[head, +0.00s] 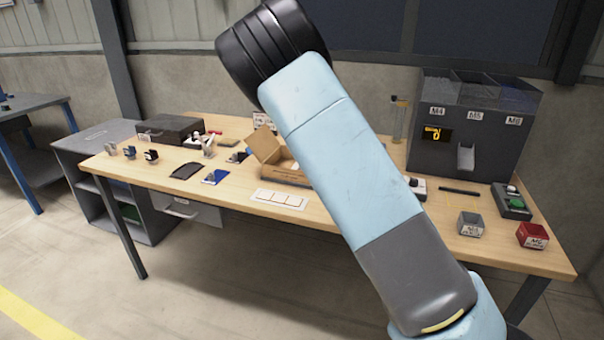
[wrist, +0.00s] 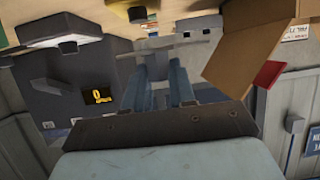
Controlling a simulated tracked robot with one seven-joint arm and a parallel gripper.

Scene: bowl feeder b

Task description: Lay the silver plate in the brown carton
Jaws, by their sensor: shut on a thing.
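My gripper (wrist: 165,82) is in the wrist view, its two blue-grey fingers closed on a thin flat silver plate (wrist: 180,47). The plate is held out across the fingertips, apart from the table. The brown carton (head: 285,175) stands open on the table in the head view, with a flap (head: 265,146) raised at its left; my arm covers its right part. In the wrist view brown cardboard of the carton (wrist: 245,48) shows close by, right of the plate. The gripper and plate are hidden behind my arm in the head view.
A dark feeder (head: 465,125) with labelled bins stands at the table's right back. A grey box (head: 470,224), a red box (head: 532,235) and a green-button box (head: 512,203) are at the right. A white card (head: 279,200) lies before the carton. Small parts lie left.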

